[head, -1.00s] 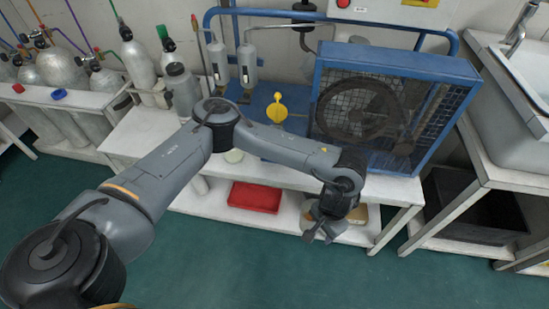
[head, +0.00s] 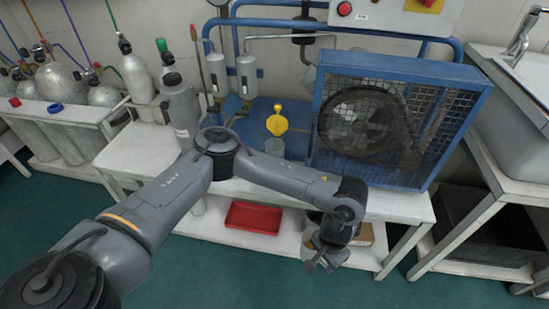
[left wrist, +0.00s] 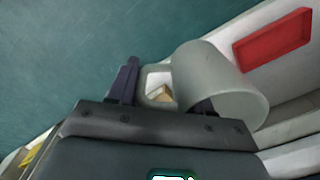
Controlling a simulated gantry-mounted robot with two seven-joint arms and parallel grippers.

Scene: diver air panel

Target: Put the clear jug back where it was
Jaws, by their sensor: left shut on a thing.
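My left gripper (head: 318,260) is low in front of the white bench, near the right end of its lower shelf. In the left wrist view, the clear jug (left wrist: 215,82) is a frosted, see-through cylinder with a squared handle. The jug lies tilted across my left gripper (left wrist: 163,95), with its handle between the two fingers, and the gripper is shut on it. In the head view, the jug is mostly hidden by the wrist and fingers. My right gripper is not in view.
A red tray (head: 253,217) sits on the lower shelf (head: 215,228). A blue caged compressor (head: 390,125) fills the bench's right side, with a yellow lever piece (head: 277,122) left of it. Gas cylinders (head: 66,84) stand at left, a sink bench (head: 510,150) at right.

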